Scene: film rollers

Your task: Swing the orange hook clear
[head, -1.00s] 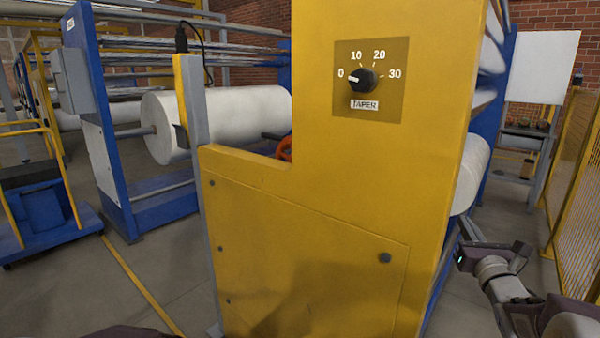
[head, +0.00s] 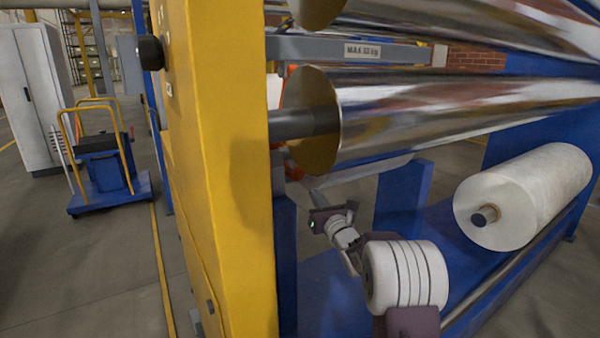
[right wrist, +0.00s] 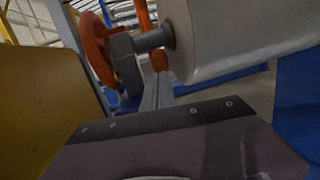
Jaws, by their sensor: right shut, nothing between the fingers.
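An orange hook-like bar (right wrist: 145,18) hangs at the end of a roll in the right wrist view. It passes behind the roll's grey shaft, and its rounded lower end shows below. In the head view, orange parts (head: 292,168) show beside the yellow frame, mostly hidden by it and the roll. My right gripper (head: 309,185) is shut and empty, below the shaft. In the right wrist view its closed fingers (right wrist: 158,90) point up toward the bar's lower end; I cannot tell whether they touch. My left gripper is out of view.
An orange handwheel (right wrist: 97,48) stands left of the shaft. A shiny foil roll (head: 440,115) lies above my right arm. A white roll (head: 525,195) lies at right. The yellow frame (head: 215,150) stands close on the left. Floor beyond it is open around a blue cart (head: 105,170).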

